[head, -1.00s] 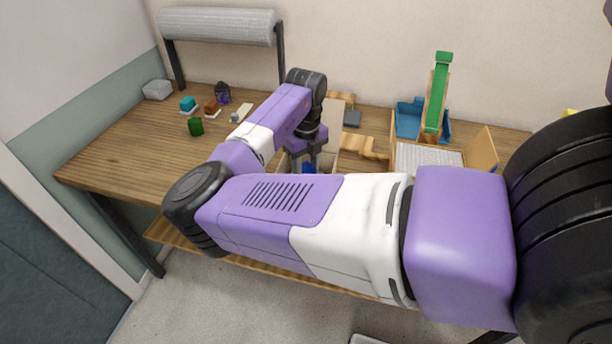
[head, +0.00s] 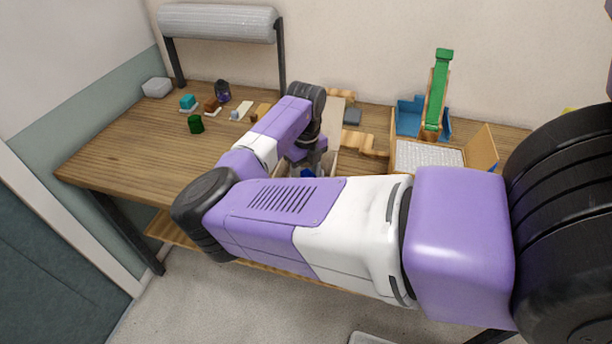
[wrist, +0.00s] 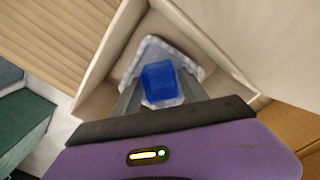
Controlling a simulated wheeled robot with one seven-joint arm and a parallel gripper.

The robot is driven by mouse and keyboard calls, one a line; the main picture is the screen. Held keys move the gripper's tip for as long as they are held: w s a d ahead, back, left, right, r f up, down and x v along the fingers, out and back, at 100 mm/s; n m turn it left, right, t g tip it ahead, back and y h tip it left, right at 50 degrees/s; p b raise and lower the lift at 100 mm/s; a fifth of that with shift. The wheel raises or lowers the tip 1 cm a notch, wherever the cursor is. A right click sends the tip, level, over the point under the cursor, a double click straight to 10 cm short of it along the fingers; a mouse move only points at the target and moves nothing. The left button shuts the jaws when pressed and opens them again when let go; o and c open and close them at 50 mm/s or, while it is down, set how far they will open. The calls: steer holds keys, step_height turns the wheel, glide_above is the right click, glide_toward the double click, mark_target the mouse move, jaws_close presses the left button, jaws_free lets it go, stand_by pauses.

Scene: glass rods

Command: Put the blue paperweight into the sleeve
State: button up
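The blue paperweight (wrist: 159,82) is a blue block between the two grey fingers of my gripper (wrist: 161,86) in the wrist view. The fingers appear closed on its sides. Behind it is a pale, quilted-looking sleeve (wrist: 190,69) inside a light-walled box (wrist: 107,62). I cannot tell whether the block is inside the sleeve's mouth or just above it. In the head view a bit of the blue paperweight (head: 307,172) shows below my wrist, and my arm hides most of the box.
A blue holder (head: 408,118) with a green-topped ramp (head: 438,90) and a grey-white pad (head: 428,156) are at right. The left table front is clear.

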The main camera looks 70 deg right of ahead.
mark_target(307, 175)
steer(key=shift+r, duration=0.1)
step_height(307, 175, up, 12)
steer(key=b, duration=0.1)
steer(key=shift+r+b, duration=0.25)
steer(key=shift+b, duration=0.1)
stand_by(0.6)
